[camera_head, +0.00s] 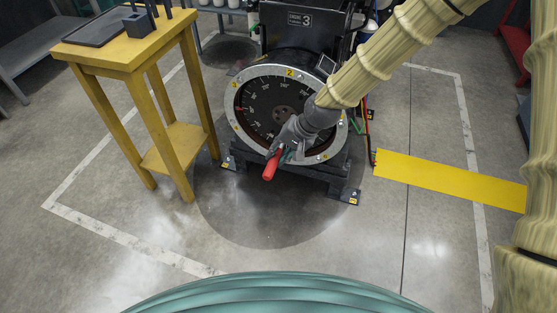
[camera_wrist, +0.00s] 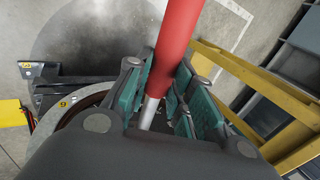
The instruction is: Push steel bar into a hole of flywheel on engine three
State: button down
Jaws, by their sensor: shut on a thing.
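The steel bar has a red grip (camera_head: 270,166) that points down toward the camera in the head view. My gripper (camera_head: 286,152) is shut around the bar in front of the lower part of the flywheel. In the wrist view the bar (camera_wrist: 176,40) passes between the green finger pads of my gripper (camera_wrist: 160,95), with bare steel below the red. The flywheel (camera_head: 236,112) is a grey ring with yellow number tags on engine three (camera_head: 285,33). Its edge also shows in the wrist view (camera_wrist: 50,118). The bar's far end is hidden, so I cannot tell whether it is in a hole.
A yellow table (camera_head: 110,57) with a dark tray and block stands to the left of the engine. A yellow plate (camera_head: 450,180) lies on the floor at right. Black engine stand feet (camera_head: 343,195) stick out below. Floor in front is clear.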

jog(key=shift+w+a+r, duration=0.1)
jog(key=shift+w+a, duration=0.1)
jog(key=shift+w, duration=0.05)
jog(key=shift+w+d+b, duration=0.25)
jog(key=shift+w+b, duration=0.1)
jog(key=shift+w, duration=0.35)
jog(key=shift+w+d+b, duration=0.2)
jog(key=shift+w+b, duration=0.1)
jog(key=shift+w, duration=0.4)
jog(key=shift+w+d+b, duration=0.25)
jog(key=shift+w+b, duration=0.1)
jog(key=shift+w, duration=0.35)
jog(key=shift+w+d+r, duration=0.1)
jog(key=shift+w, duration=0.2)
jog(key=shift+w+d+p, duration=0.25)
jog(key=shift+w+p, duration=0.2)
jog(key=shift+w, duration=0.3)
jog(key=shift+w+d+p, duration=0.25)
jog(key=shift+w+p, duration=0.2)
jog(key=shift+w, duration=0.3)
jog(key=p, duration=0.4)
jog(key=shift+r, duration=0.1)
jog(key=shift+w+f+p, duration=0.1)
jog(key=shift+f+p, duration=0.1)
jog(key=shift+p, duration=0.45)
jog(key=shift+w+d+p, duration=0.1)
jog(key=shift+w+p, duration=0.2)
jog(key=shift+p, duration=0.35)
